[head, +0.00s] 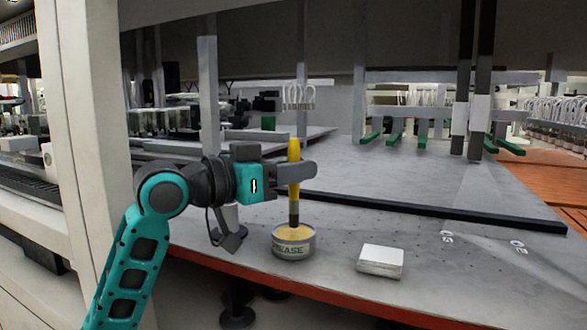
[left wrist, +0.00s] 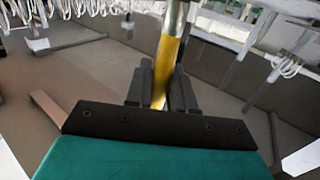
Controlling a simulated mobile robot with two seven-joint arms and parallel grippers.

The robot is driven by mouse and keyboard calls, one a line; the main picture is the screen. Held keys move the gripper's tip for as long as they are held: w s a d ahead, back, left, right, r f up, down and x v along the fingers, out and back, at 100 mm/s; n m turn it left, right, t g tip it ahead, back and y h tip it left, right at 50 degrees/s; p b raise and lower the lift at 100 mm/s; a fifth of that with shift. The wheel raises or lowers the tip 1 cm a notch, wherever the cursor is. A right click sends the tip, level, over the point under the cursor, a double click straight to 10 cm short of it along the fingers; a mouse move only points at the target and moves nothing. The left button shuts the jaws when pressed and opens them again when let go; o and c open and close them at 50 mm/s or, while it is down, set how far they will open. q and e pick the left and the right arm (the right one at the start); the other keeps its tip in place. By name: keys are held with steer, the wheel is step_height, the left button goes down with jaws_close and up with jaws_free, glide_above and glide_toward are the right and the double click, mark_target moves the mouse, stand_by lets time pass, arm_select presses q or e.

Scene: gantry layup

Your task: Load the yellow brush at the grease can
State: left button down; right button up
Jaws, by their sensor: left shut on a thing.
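The yellow brush (head: 293,158) stands upright in the head view, with a dark lower part below its yellow handle. My left gripper (head: 296,172) is shut on the handle, reaching in from the left. The brush's lower end meets the tan grease in the open grease can (head: 294,246), a short round grey can with lettering on its side. I cannot tell how deep the tip sits. In the left wrist view the yellow handle (left wrist: 168,66) stands between the two dark fingers. My right gripper is not in view.
A white block (head: 380,261) lies on the grey perforated table (head: 340,232) to the right of the can. A dark bar (head: 440,210) runs across the table behind it. A white post (head: 75,130) stands at the left.

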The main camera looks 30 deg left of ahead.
mark_target(289, 145)
arm_select(q)
steer(key=shift+f+b, duration=0.45)
steer(key=shift+f, duration=0.2)
stand_by(1.1)
step_height(289, 145, up, 3)
steer(key=shift+f+p, duration=0.15)
steer(key=shift+p, duration=1.1)
steer(key=shift+r, duration=2.2)
